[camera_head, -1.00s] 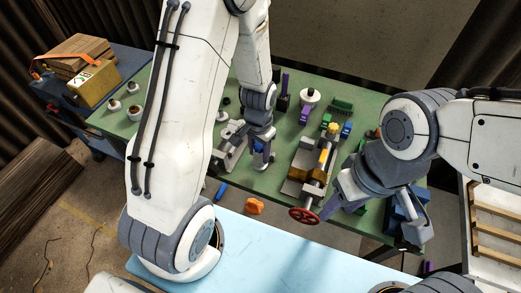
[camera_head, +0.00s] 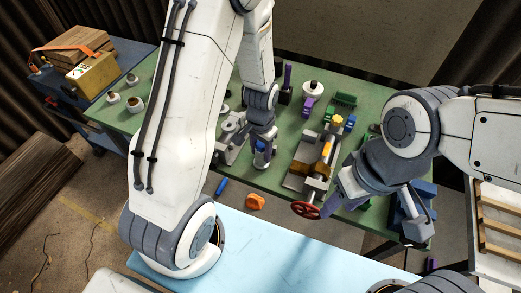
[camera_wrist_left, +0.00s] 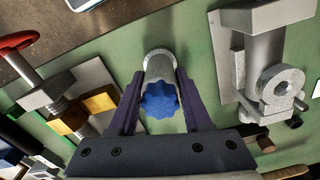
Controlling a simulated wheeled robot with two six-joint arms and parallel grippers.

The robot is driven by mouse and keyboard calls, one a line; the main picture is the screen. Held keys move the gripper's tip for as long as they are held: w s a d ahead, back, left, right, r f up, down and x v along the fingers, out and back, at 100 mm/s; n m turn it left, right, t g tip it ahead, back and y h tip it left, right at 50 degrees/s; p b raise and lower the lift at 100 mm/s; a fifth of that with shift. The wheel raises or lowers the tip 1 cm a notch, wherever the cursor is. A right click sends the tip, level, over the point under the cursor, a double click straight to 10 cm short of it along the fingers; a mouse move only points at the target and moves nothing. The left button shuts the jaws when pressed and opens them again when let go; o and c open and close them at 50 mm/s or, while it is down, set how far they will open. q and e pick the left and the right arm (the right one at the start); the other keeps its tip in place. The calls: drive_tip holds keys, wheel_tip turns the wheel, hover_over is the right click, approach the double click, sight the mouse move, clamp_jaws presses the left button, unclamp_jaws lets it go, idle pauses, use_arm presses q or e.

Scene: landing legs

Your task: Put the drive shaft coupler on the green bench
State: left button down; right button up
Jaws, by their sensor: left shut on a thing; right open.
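The drive shaft coupler, a grey metal cylinder with a blue lobed end (camera_wrist_left: 161,100), is between the purple fingers of my left gripper (camera_wrist_left: 160,90), which is shut on it. In the head view this gripper (camera_head: 262,160) points down over the green bench (camera_head: 272,180), and the coupler's blue part shows between the fingers. Bare green bench top also shows in the wrist view (camera_wrist_left: 195,40). I cannot tell whether the coupler touches the bench. My right gripper (camera_head: 375,215) is open, near the bench's front right; its fingers are partly hidden.
A vise with a red handwheel (camera_head: 305,210) stands right of my left gripper. A grey metal fixture (camera_wrist_left: 265,70) stands close on the other side. An orange part (camera_head: 255,202) and a blue part (camera_head: 221,186) lie by the front.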

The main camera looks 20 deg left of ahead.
sight(261, 144)
use_arm(q)
drive_tip(key=shift+f, duration=0.2)
drive_tip(key=shift+c, duration=1.3)
unclamp_jaws()
wheel_tip(261, 144, up, 7)
drive_tip(key=p, duration=0.6)
drive_tip(key=shift+d, duration=0.1)
